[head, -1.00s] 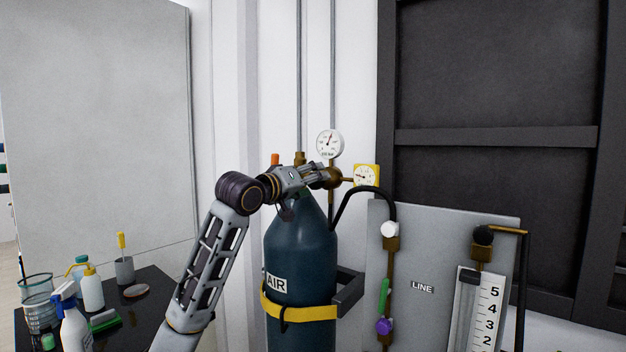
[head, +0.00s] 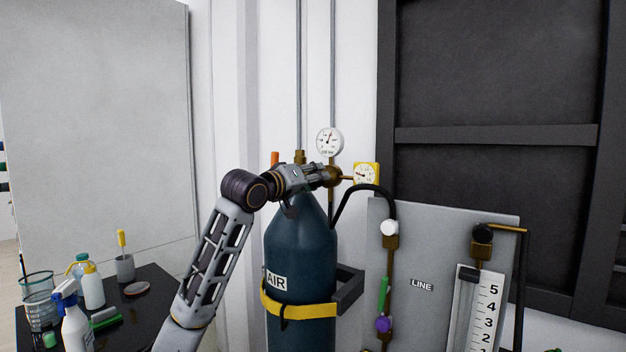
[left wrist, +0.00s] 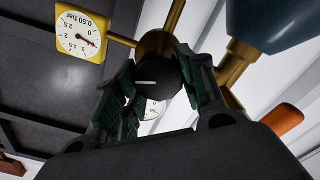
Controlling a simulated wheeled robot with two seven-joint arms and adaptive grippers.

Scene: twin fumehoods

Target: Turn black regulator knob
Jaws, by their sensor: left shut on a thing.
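The black regulator knob (left wrist: 157,80) with a white mark shows in the left wrist view, on the front of the brass regulator (left wrist: 158,44). The regulator (head: 333,177) also shows in the head view at the top of the dark AIR cylinder (head: 300,245). My left gripper (head: 322,176) reaches it from the left. In the wrist view its green-padded fingers (left wrist: 163,88) stand on both sides of the knob and are shut on it. In the head view the fingers hide the knob. My right gripper is not in view.
A white round gauge (head: 330,141) stands above the regulator and a yellow gauge (head: 366,174) to its right. A black hose (head: 365,190) runs to the LINE panel (head: 432,255). An orange part (head: 275,158) is close behind my gripper. Bottles and beakers crowd the dark bench (head: 150,305).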

